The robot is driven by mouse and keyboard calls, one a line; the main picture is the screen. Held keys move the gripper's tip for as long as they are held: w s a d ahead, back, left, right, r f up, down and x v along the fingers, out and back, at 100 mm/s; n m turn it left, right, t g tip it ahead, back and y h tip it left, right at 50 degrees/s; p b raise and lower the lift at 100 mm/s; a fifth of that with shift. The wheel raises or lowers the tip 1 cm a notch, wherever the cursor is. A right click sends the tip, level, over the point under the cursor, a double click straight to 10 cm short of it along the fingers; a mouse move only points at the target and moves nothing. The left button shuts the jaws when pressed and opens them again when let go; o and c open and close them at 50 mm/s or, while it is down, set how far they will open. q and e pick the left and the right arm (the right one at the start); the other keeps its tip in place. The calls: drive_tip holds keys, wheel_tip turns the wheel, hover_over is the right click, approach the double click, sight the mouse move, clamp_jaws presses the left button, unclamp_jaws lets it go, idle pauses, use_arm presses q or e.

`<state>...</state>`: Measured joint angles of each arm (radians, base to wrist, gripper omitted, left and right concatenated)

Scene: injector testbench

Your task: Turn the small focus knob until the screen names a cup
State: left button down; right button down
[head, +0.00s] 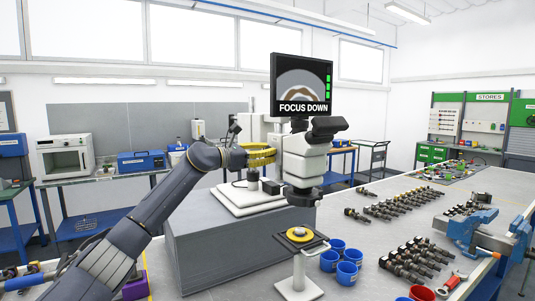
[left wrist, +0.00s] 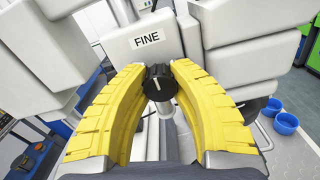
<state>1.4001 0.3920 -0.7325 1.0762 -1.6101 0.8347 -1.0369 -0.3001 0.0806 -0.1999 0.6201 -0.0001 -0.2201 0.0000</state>
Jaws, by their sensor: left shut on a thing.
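The small focus knob (left wrist: 160,84) is black with a white pointer line. It sits on the white microscope body (left wrist: 70,70) below a label reading FINE (left wrist: 147,40). My left gripper (left wrist: 158,74) has its yellow fingers on either side of the knob, shut on it. In the head view my left gripper (head: 262,157) reaches the left side of the microscope (head: 303,165), and the knob is hidden there. The screen (head: 302,84) above it reads FOCUS DOWN, with a pale and brown arched picture and green bars at its right. My right gripper is not in view.
Several blue cups (head: 347,275) stand on the bench right of a small stand with a yellow disc (head: 300,234). A red cup (head: 421,292) is at the front edge. Rows of injectors (head: 415,258) and a blue vise (head: 472,229) lie further right.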

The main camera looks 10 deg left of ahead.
use_arm(q)
drive_tip(key=shift+r+n, duration=0.15)
drive_tip(key=shift+n, duration=0.15)
drive_tip(key=n, duration=0.4)
drive_tip(key=shift+a+r+n, duration=0.1)
drive_tip(key=shift+r+n, duration=0.05)
drive_tip(key=shift+n, duration=0.25)
drive_tip(key=n, duration=0.5)
drive_tip(key=shift+r, duration=0.1)
drive_tip(key=shift+a+n, duration=0.1)
drive_tip(key=shift+n, duration=0.2)
drive_tip(key=c, duration=1.6)
unclamp_jaws()
drive_tip(key=shift+w, duration=0.1)
drive_tip(key=o, duration=0.6)
drive_tip(key=shift+f, duration=0.2)
drive_tip(key=shift+v, duration=5.95)
